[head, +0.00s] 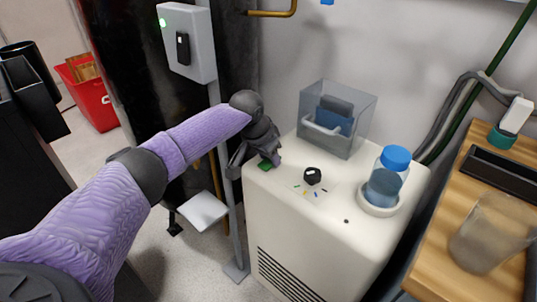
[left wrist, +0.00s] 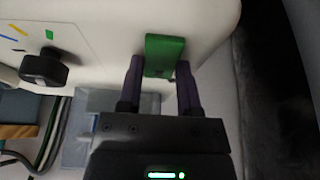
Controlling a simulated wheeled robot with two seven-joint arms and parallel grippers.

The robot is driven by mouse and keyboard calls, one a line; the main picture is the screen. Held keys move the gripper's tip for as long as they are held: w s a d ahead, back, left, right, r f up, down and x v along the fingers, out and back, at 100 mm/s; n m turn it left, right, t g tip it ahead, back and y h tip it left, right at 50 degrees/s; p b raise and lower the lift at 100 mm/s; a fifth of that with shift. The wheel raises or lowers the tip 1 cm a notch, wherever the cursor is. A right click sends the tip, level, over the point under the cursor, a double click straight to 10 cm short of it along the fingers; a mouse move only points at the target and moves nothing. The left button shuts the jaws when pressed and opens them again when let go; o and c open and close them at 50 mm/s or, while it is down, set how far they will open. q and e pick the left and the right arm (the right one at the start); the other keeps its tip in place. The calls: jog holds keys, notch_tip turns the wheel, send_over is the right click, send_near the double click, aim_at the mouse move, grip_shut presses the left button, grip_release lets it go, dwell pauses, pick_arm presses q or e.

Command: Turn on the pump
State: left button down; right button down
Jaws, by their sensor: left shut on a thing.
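The white pump housing (head: 290,225) stands against the wall, with a vent grille low on its front. A green switch (head: 264,166) sits at the left edge of its top; it also shows in the left wrist view (left wrist: 165,54). My left gripper (head: 268,157) is at this edge, shut on the green switch, with one dark finger on either side of it in the left wrist view (left wrist: 160,72). A black knob (head: 312,176) with coloured marks around it is on the top, also seen in the left wrist view (left wrist: 44,68). My right gripper is not in view.
A clear box (head: 358,117) and a blue-capped bottle (head: 386,180) stand on the housing. A wooden bench (head: 503,262) with a beaker (head: 490,235) is at the right. A grey wall box (head: 187,45) and a red bin (head: 92,100) are at the left.

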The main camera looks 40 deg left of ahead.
aim_at(269, 161)
pick_arm(q)
jog(key=shift+w+r+g+p, duration=0.15)
jog(key=shift+r+g+p, duration=0.15)
jog(key=shift+r+p, duration=0.25)
jog(key=shift+w+f+g, duration=0.1)
jog(key=shift+f+g, duration=0.2)
jog(key=g+b, duration=0.1)
jog(key=f+b, duration=0.1)
jog(key=b, duration=0.1)
jog(key=shift+w+f+g, duration=0.2)
jog(key=shift+f+g, duration=0.05)
jog(key=shift+g, duration=0.15)
jog(key=shift+r+b, duration=0.15)
jog(key=shift+b, duration=0.45)
jog(key=shift+r+g, duration=0.2)
jog(key=shift+g, duration=0.1)
jog(key=shift+s+r, duration=0.1)
jog(key=shift+r, duration=0.05)
jog(key=shift+c, duration=1.4)
grip_release()
jog(key=shift+r, duration=0.15)
notch_tip(269, 161, up, 10)
jog(key=p, duration=0.5)
jog(key=shift+s+f, duration=0.2)
jog(key=shift+s, duration=0.05)
